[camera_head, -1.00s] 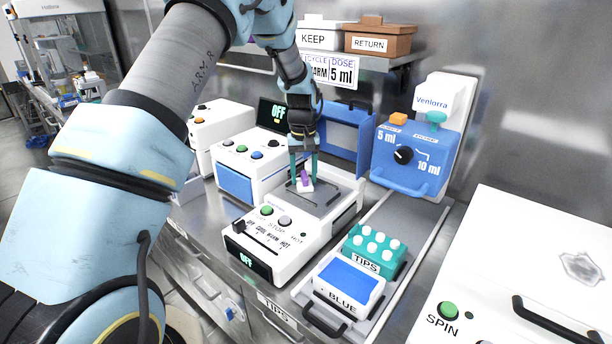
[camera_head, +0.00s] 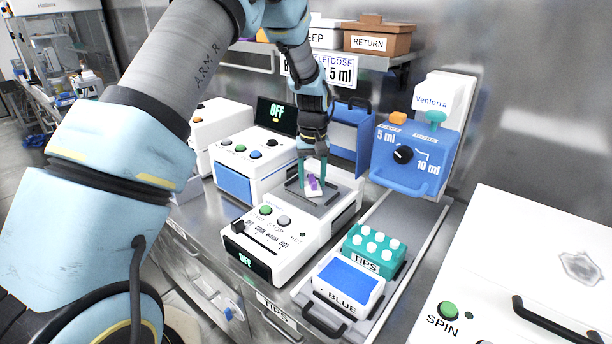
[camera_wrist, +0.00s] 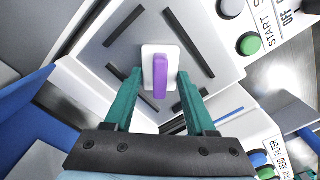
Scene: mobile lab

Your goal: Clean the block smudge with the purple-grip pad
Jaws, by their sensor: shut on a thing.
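The white pad with its purple grip (camera_head: 313,184) is between the teal fingers of my gripper (camera_head: 314,170), over the grey block plate (camera_head: 328,206) of the white heater unit. In the wrist view the pad's purple grip (camera_wrist: 159,75) stands up between the fingertips of my gripper (camera_wrist: 160,78). My gripper is shut on the pad. The pad is at or just above the plate; I cannot tell whether it touches. The plate (camera_wrist: 115,65) shows dark slots around the pad. I cannot make out a smudge on the plate; the pad and fingers hide part of it.
The heater's front panel (camera_head: 262,240) reads OFF. A raised blue lid (camera_head: 350,135) stands behind the plate. A blue dispenser (camera_head: 408,157) is at the back right. A teal tips rack (camera_head: 373,250) and a blue tray box (camera_head: 348,281) are right. A grey mark (camera_head: 580,268) shows on the white machine.

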